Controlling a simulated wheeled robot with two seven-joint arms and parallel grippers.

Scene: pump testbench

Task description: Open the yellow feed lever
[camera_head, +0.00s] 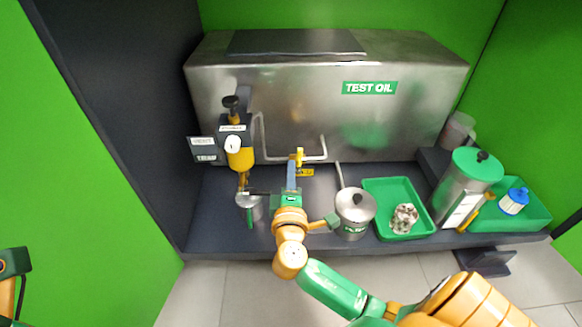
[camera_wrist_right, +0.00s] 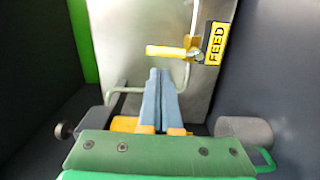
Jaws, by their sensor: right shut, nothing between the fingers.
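The yellow feed lever (camera_head: 299,157) is on the pipe at the front of the steel tank, by a yellow label. In the right wrist view the lever (camera_wrist_right: 166,51) points left from its valve, beside the FEED label (camera_wrist_right: 215,43). My right gripper (camera_head: 292,164) is in front of the lever, fingers toward the tank. In the right wrist view its blue fingers (camera_wrist_right: 159,73) are shut and empty, with their tips just below the lever in the picture. I cannot tell whether they touch it. A small part of my left arm (camera_head: 14,264) shows at the left edge; its fingers are not visible.
The TEST OIL tank (camera_head: 290,100) fills the back. A yellow pump unit (camera_head: 240,150) and a metal cup (camera_head: 247,207) are on the left.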

